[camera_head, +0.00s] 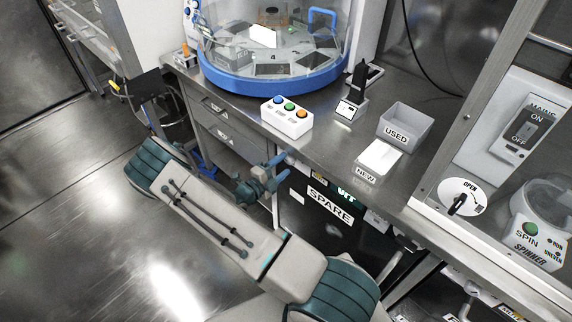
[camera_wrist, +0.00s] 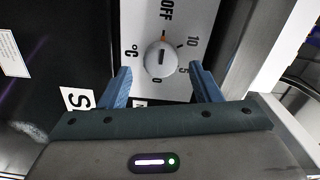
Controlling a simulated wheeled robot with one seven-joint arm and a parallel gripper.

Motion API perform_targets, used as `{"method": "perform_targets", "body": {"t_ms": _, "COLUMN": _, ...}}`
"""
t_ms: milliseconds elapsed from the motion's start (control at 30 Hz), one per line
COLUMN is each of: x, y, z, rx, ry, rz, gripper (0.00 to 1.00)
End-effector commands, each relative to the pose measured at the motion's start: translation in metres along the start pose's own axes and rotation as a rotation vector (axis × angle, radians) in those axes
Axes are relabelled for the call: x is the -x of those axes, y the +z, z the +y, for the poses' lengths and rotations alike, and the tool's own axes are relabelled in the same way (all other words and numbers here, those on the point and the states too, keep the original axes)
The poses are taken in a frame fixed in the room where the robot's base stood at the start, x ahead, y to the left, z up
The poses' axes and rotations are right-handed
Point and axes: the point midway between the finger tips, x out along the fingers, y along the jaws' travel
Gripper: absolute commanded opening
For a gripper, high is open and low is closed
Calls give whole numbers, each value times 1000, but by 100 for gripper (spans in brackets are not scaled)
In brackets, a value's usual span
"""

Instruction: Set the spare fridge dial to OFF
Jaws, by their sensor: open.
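The fridge dial (camera_wrist: 161,59) is a round pale knob with a dark slot, on a light panel in the wrist view. The panel carries the markings OFF (camera_wrist: 167,10), 10, 5 and °C, turned sideways. A small orange mark shows at the knob's upper edge, on the side of OFF; I cannot tell whether it is on the knob or panel. My gripper (camera_wrist: 161,70) is open, its two blue fingers apart on either side below the knob, with nothing between them. In the head view the spare fridge (camera_head: 292,207) is under the bench, and my gripper (camera_head: 262,180) is at its upper left; the dial is hidden there.
The steel bench (camera_head: 335,135) above bears a white box with coloured buttons (camera_head: 287,117), a grey USED bin (camera_head: 398,130) and a white NEW tray (camera_head: 378,158). Drawers (camera_head: 222,130) are left of the fridge. The floor at left is clear.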

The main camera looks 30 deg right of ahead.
Motion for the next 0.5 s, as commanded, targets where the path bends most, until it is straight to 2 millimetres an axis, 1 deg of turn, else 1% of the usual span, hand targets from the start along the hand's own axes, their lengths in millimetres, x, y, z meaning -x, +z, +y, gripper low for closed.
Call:
{"method": "perform_targets", "body": {"t_ms": 100, "x": 27, "y": 1, "z": 1, "rx": 1, "ry": 1, "rz": -5, "gripper": 57}}
{"method": "perform_targets", "body": {"t_ms": 300, "x": 72, "y": 0, "z": 1, "rx": 0, "ry": 3, "rz": 0, "gripper": 57}}
{"method": "perform_targets", "body": {"t_ms": 400, "x": 90, "y": -1, "z": 2, "rx": 3, "ry": 2, "rz": 2, "gripper": 57}}
{"method": "perform_targets", "body": {"t_ms": 500, "x": 104, "y": -2, "z": 2, "rx": 2, "ry": 2, "rz": 3, "gripper": 57}}
